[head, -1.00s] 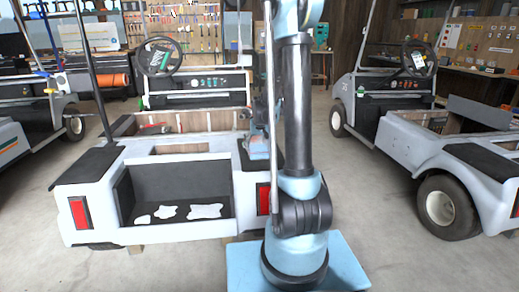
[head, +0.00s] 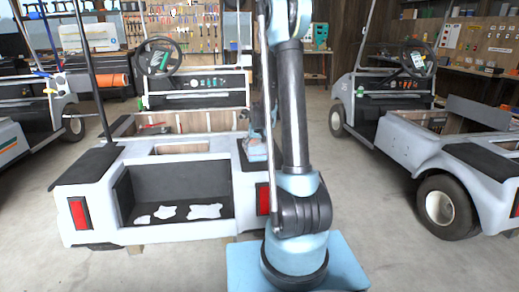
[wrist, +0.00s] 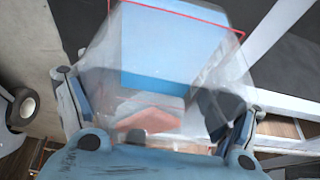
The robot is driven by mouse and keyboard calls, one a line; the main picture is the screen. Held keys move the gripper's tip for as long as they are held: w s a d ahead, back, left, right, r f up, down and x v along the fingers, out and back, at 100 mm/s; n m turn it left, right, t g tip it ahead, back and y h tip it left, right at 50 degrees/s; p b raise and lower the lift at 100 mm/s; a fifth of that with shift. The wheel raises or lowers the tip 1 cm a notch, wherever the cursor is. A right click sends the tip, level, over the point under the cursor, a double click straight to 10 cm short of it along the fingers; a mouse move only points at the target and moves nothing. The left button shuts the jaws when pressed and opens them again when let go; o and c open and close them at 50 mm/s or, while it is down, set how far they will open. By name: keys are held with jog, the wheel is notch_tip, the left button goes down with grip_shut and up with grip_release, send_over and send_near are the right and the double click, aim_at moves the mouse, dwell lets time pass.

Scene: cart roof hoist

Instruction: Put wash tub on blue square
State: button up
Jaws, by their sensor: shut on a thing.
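In the wrist view, my gripper (wrist: 150,108) is shut on a clear, see-through tub (wrist: 225,68) with a thin red rim. One finger is on each side of it. Through the tub shows a flat blue patch (wrist: 175,48), which looks like the blue square. A dark surface lies around it. I cannot tell whether the tub touches the patch or hangs above it. A reddish-orange piece also shows through the tub's lower part. In the head view, my arm hides much of the area by the cart's right rear corner, and the tub is not clear.
A white cart (head: 90,190) with an open rear bay stands in front of me. Other carts stand at the left (head: 25,120) and right (head: 470,150). Thin roof posts (head: 90,70) rise around the cart. Concrete floor (head: 380,210) is clear between the middle and right carts.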

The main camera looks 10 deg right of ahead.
jog(key=o, duration=1.5)
jog(key=shift+o, duration=0.2)
